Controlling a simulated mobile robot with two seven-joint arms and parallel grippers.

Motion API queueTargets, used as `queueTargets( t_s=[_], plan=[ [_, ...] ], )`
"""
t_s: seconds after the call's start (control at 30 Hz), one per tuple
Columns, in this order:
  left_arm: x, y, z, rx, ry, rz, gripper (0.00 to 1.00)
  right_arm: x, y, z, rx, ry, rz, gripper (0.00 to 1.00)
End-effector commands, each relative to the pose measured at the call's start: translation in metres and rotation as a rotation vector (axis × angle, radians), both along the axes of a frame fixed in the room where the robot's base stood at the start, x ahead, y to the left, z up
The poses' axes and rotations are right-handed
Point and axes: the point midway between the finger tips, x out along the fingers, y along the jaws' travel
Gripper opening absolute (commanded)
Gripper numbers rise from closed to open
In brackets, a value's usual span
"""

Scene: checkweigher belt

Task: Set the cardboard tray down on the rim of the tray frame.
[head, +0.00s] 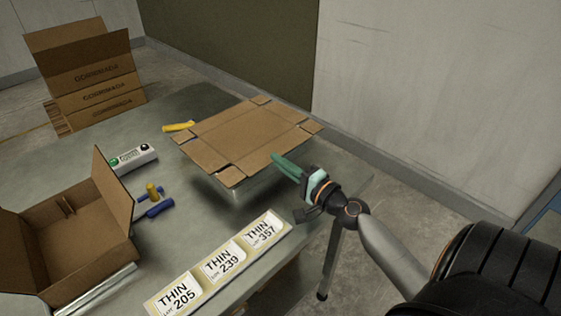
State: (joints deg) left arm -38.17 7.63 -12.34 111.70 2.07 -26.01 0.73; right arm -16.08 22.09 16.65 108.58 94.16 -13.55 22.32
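The cardboard tray (247,136) is a brown, shallow piece with creased edges and cut corners. It lies roughly level above the grey table, over a pale metal tray frame (236,192), of which only a little shows below the near edge. The tray hides the rest of the rim, so I cannot tell whether it touches all round. My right gripper (282,165) has teal fingers at the tray's near right edge. They are seen nearly edge-on, so I cannot tell whether they grip the cardboard. My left gripper is not in view.
An open cardboard box (60,246) stands at the front left, folded cartons (95,85) behind it. A button box (133,158), a blue and yellow part (154,201) and a yellow piece (178,127) lie between. A label strip (213,281) runs along the near edge.

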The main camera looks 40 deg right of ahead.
Motion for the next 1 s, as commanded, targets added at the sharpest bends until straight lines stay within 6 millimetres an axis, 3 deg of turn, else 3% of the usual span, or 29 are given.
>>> queueTargets(
  t_s=[0.1, 0.33, 0.87, 1.0],
  plan=[
    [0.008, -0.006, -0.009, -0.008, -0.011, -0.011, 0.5, 0.0, 0.0, -0.018, 0.001, 0.0, 0.0, 0.0],
    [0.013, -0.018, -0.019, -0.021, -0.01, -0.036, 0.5, 0.0, 0.0, -0.036, -0.001, -0.001, 0.0, 0.0],
    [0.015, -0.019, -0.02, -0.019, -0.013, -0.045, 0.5, 0.0, 0.0, -0.044, 0.0, 0.001, 0.0, 0.0],
    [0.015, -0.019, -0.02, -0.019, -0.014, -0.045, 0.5, 0.0, 0.0, -0.045, 0.0, 0.003, 0.0, 0.16]
  ],
)
